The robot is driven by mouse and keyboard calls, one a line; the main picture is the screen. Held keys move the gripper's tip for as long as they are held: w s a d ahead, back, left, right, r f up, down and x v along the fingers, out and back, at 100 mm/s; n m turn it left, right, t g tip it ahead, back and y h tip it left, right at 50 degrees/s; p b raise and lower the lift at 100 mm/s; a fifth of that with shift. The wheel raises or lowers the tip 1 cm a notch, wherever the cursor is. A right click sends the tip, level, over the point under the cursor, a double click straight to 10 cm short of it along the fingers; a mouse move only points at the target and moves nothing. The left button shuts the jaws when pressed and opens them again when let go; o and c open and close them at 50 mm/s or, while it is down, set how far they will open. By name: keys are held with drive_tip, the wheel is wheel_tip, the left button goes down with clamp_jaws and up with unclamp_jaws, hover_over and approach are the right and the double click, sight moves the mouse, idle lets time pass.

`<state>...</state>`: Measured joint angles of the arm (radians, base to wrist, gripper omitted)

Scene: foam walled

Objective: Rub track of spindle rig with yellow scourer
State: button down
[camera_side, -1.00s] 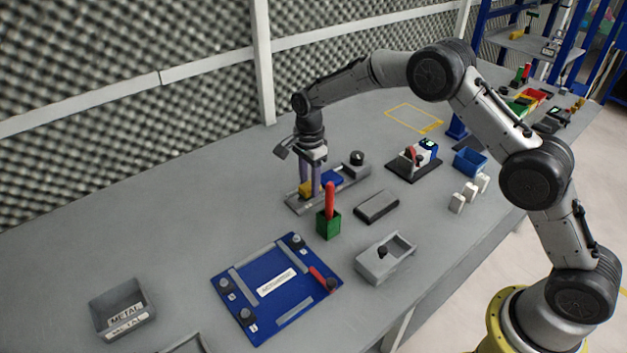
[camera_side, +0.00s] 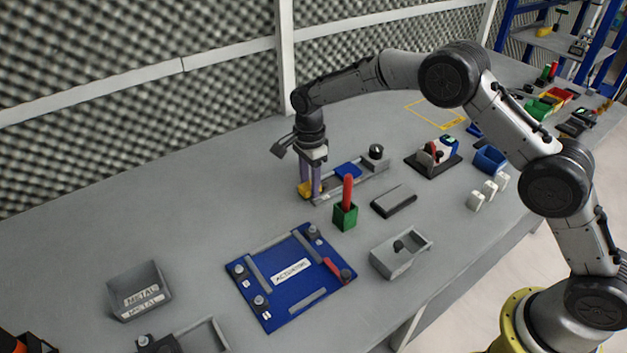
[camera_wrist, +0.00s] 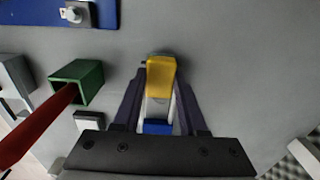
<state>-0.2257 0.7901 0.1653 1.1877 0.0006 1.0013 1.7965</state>
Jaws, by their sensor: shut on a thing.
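My gripper (camera_side: 309,190) is shut on the yellow scourer (camera_side: 304,188), pointing down at the left end of the spindle rig. In the wrist view, the scourer (camera_wrist: 161,78) sits between the fingertips of my gripper (camera_wrist: 160,90). The rig's pale track (camera_wrist: 157,109) runs from the scourer towards the blue block (camera_wrist: 158,127). In the side view, the rig's grey track (camera_side: 329,190) leads right to the blue block (camera_side: 347,170) and a black knob (camera_side: 376,152). The scourer is low at the track's end; contact beneath it is hidden.
A green holder (camera_side: 345,217) with an upright red-handled tool (camera_side: 348,188) stands just in front of the rig. A dark grey block (camera_side: 394,201), a grey box (camera_side: 401,256) and a blue board (camera_side: 262,297) lie nearer the front.

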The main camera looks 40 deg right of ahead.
drive_tip(key=shift+r, duration=0.15)
drive_tip(key=shift+r, duration=2.95)
drive_tip(key=shift+r, duration=1.5)
drive_tip(key=shift+f, duration=0.1)
drive_tip(key=shift+f, duration=3.55)
drive_tip(key=shift+f, duration=1)
drive_tip(key=shift+d, duration=0.15)
